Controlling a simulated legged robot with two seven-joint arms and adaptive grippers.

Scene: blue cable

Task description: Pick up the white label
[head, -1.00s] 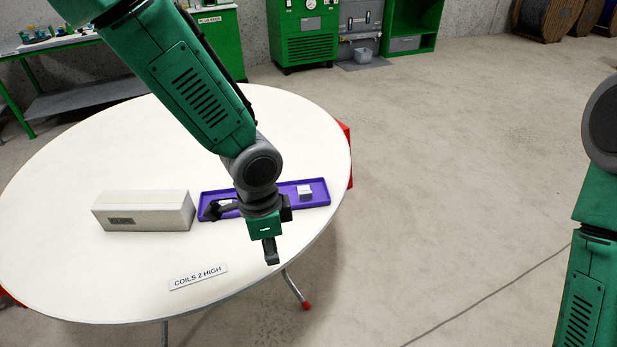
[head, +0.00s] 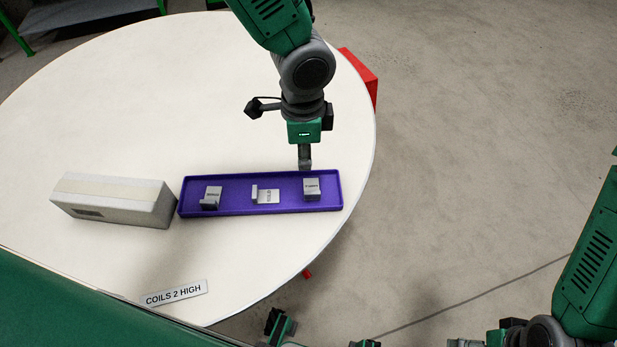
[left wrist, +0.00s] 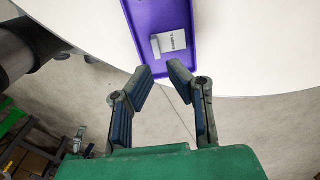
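A flat white label reading "COILS 2 HIGH" (head: 174,294) lies near the table's front edge in the head view. My left gripper (head: 282,136) is above the tray's far edge near the right block, fingers apart and empty.
A long pale grey box (head: 115,200) stands left of the tray on the round white table (head: 90,120). A red object (head: 358,75) is beside the table's right edge. The table between tray and label is clear.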

